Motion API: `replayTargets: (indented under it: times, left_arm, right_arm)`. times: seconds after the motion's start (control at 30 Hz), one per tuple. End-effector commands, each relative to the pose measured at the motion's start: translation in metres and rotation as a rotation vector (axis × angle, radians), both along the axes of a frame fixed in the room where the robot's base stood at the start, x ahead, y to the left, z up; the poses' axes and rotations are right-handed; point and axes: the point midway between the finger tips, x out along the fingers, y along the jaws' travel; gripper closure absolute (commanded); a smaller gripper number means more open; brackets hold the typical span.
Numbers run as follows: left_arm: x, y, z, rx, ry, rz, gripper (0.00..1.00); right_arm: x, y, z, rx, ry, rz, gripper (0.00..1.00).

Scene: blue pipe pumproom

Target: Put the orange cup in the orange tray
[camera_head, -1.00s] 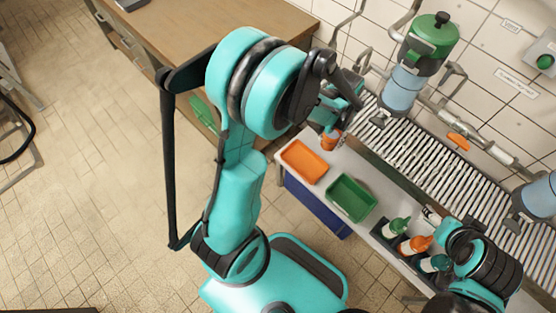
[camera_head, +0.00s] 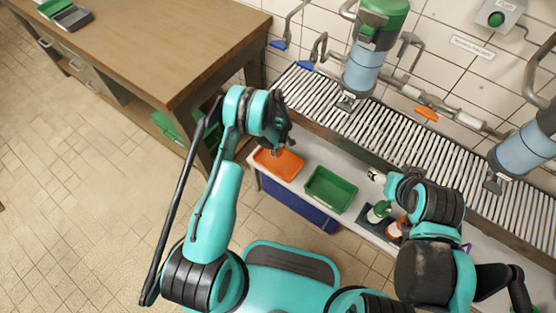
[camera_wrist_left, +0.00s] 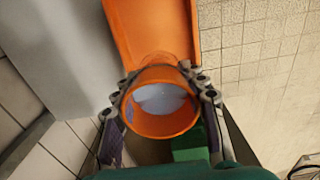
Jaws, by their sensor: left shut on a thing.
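The orange cup (camera_wrist_left: 162,124) is between the fingers of my left gripper in the left wrist view, its round mouth facing the camera. The left gripper (camera_wrist_left: 163,92) is shut on it. The orange tray (camera_wrist_left: 150,27) lies just beyond the cup in that view. In the head view, my left gripper (camera_head: 276,148) is at the back edge of the orange tray (camera_head: 284,167), and the cup is mostly hidden by the arm. My right gripper (camera_head: 377,176) is near the bench to the right of the green tray; its fingers are too small to read.
A green tray (camera_head: 331,190) stands right of the orange tray on the narrow bench. Several bottles (camera_head: 379,212) stand in a black holder farther right. A slatted conveyor (camera_head: 400,147) runs behind. A wooden table (camera_head: 150,45) stands at the left.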

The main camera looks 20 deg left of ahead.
Motion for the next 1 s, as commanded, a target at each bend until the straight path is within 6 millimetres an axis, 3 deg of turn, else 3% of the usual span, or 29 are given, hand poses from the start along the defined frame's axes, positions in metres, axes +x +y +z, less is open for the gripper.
replayTargets:
  times: [0.2,0.53,0.77,0.8,0.87,1.0]
  left_arm:
    - [0.0,0.0,-0.045,0.0,0.0,-0.001,0.95]
    - [0.0,0.0,-0.086,0.0,0.0,-0.002,0.95]
    - [0.0,0.0,-0.091,0.0,0.0,-0.002,0.95]
    - [0.0,0.0,-0.091,0.0,0.0,-0.002,0.55]
    - [0.0,0.0,-0.091,0.0,0.0,-0.002,0.39]
    - [0.0,0.0,-0.091,0.0,0.0,-0.002,0.37]
  right_arm:
    - [0.0,0.0,-0.02,0.0,0.0,0.0,0.32]
    - [0.0,0.0,-0.036,0.0,0.0,0.0,0.32]
    - [0.0,0.0,-0.037,0.0,0.0,0.0,0.32]
    - [0.0,0.0,-0.037,0.0,0.0,0.0,0.32]
    - [0.0,0.0,-0.037,0.0,0.0,0.0,0.32]
    - [0.0,0.0,-0.037,0.0,0.0,0.0,0.32]
